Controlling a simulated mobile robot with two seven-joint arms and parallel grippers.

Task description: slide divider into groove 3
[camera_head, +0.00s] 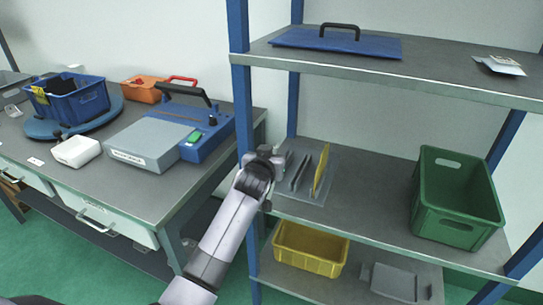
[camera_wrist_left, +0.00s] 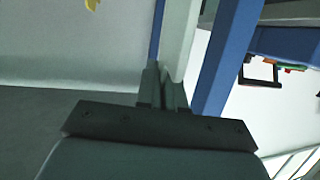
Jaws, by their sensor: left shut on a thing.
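My left gripper (camera_head: 277,158) is at the left end of the middle shelf, beside the blue front post. In the left wrist view its two fingers (camera_wrist_left: 163,88) are close together, shut on a thin thing that I take to be the divider. Its shape is hardly visible there. On the shelf just right of the gripper lies a grey base plate (camera_head: 318,192) with upright dark grey ribs (camera_head: 299,173). A thin yellow panel (camera_head: 321,170) stands upright on the plate at its right side. The groove numbers cannot be read. My right gripper is not in view.
The blue post (camera_head: 242,110) stands close to my left arm. A green crate (camera_head: 455,205) is at the right of the middle shelf (camera_head: 375,205), with free room between. A yellow bin (camera_head: 310,252) is below; a blue lid (camera_head: 335,41) is above. A workbench (camera_head: 130,185) is left.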

